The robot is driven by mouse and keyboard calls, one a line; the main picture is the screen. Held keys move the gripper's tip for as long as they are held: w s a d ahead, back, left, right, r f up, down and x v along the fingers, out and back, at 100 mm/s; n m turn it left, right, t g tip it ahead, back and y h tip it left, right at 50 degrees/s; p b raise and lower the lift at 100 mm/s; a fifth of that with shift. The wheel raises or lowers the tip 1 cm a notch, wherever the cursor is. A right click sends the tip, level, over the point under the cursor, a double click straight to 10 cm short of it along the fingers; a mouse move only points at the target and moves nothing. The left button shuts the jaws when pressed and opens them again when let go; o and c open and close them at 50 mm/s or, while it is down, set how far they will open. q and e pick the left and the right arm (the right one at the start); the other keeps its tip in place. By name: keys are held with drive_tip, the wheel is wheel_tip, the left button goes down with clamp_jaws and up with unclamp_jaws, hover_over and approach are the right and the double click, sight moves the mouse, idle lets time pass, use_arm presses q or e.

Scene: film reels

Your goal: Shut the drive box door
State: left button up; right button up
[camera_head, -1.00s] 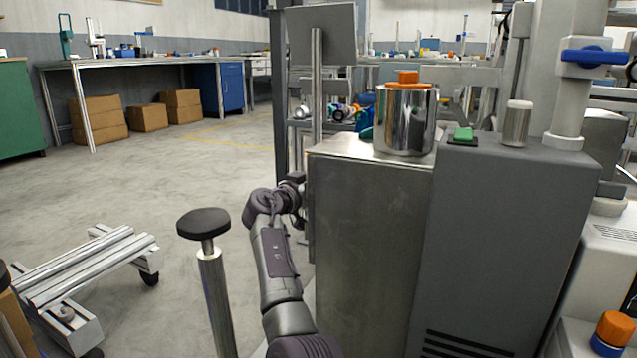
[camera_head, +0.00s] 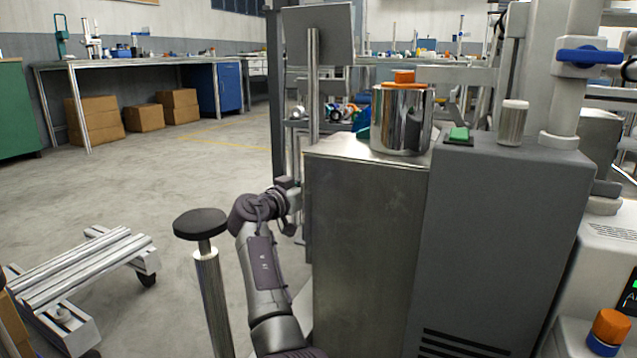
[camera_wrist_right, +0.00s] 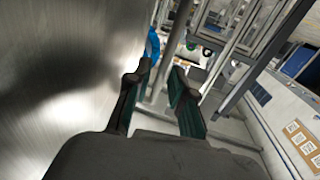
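The steel-faced box (camera_head: 365,235) stands upright at the middle of the head view, against a dark grey vented housing (camera_head: 505,240). I cannot tell which panel is the door or how far it stands open. One of my arms reaches up along the box's left side, and its gripper (camera_head: 290,195) is partly hidden at the box's edge. In the right wrist view my right gripper (camera_wrist_right: 161,72) has its two fingers apart with nothing between them. A shiny metal panel (camera_wrist_right: 55,80) is close on its left; contact is unclear. My left gripper is not identifiable.
A polished cylinder (camera_head: 402,120) with an orange cap sits on the box. A post with a black round top (camera_head: 200,224) and a low wheeled frame (camera_head: 85,275) stand at the left. Open floor (camera_head: 190,175) lies beyond them.

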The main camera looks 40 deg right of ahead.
drive_tip(key=v, duration=0.4)
drive_tip(key=shift+a, duration=0.15)
